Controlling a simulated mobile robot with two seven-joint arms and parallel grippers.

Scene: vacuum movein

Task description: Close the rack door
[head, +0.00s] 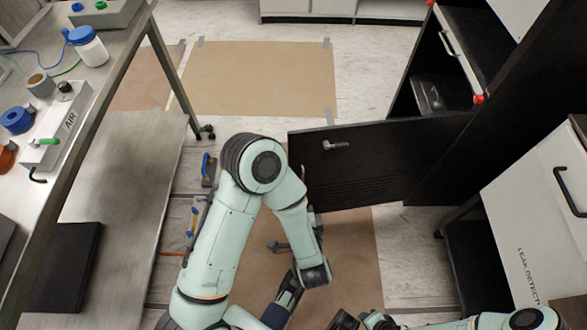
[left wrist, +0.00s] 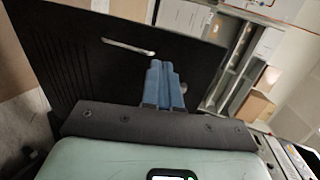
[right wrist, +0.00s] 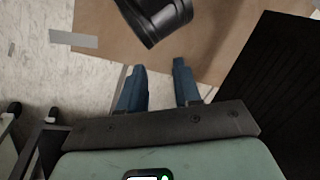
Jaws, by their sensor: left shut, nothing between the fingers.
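The black rack (head: 545,70) stands at the right in the head view. Its black door (head: 400,155) stands swung open, reaching left from the rack across the floor. A small metal handle (head: 336,145) sits near the door's free edge, and vent slots run low on the panel. In the left wrist view my left gripper (left wrist: 163,66) is shut and empty, in front of a dark slotted panel (left wrist: 75,55) with a pale bar handle (left wrist: 129,47). I cannot tell whether its fingertips touch the panel. My right gripper (right wrist: 160,72) is open and empty above the floor.
A workbench (head: 125,45) with bottles and an AIR box runs along the left. A white LEAK DETECT cabinet (head: 530,225) stands at the lower right. Brown sheets (head: 260,80) are taped to the floor. Tools (head: 208,170) lie left of my left arm. Floor beyond the door is clear.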

